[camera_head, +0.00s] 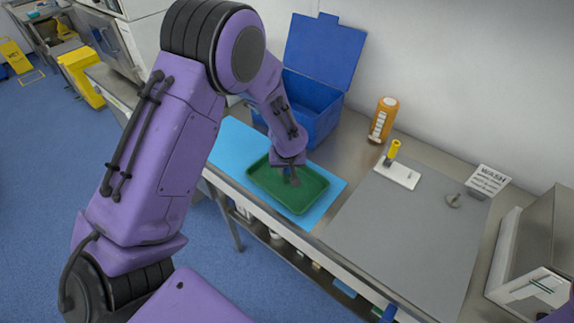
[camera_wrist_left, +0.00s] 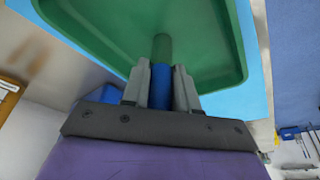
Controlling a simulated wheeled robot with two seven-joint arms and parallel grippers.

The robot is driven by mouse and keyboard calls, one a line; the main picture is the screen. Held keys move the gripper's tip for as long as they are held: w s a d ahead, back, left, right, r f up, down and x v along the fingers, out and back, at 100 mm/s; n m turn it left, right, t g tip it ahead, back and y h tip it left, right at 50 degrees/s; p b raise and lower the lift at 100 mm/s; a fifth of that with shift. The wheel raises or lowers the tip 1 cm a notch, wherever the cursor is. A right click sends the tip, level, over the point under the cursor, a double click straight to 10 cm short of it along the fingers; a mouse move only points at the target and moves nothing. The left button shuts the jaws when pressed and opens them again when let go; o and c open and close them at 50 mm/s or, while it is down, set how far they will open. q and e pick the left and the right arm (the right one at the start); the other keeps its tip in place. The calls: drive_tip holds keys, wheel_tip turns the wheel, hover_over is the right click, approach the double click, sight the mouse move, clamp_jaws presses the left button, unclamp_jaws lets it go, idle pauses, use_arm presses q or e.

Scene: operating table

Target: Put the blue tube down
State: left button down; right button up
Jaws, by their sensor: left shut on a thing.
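My left gripper (camera_head: 292,179) points down over the green tray (camera_head: 312,190), which lies on a light blue mat (camera_head: 232,140). In the left wrist view, the gripper's two grey fingers (camera_wrist_left: 160,82) are shut on the blue tube (camera_wrist_left: 161,88), one on each side. A darker green stretch continues beyond the tube's blue part, toward the floor of the tray (camera_wrist_left: 95,25). I cannot tell whether the tube touches the tray. In the head view the tube is mostly hidden by the gripper. My right gripper is not in view.
An open blue box (camera_head: 318,110) stands behind the tray, close to my left forearm. An orange bottle (camera_head: 383,118), a white holder (camera_head: 398,174) with a yellow-topped tube (camera_head: 393,150), and a WASH sign (camera_head: 488,180) stand to the right. The grey mat (camera_head: 400,235) is largely clear.

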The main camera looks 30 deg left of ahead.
use_arm(q)
drive_tip(key=shift+s+f, duration=0.1)
drive_tip(key=shift+f, duration=0.05)
drive_tip(key=c, duration=0.9)
unclamp_jaws()
drive_tip(key=shift+o, duration=0.2)
drive_tip(key=shift+r, duration=0.25)
drive_tip(key=b+v, duration=0.1)
drive_tip(key=v, duration=1.1)
drive_tip(key=shift+b, duration=0.35)
drive_tip(key=shift+s, duration=0.1)
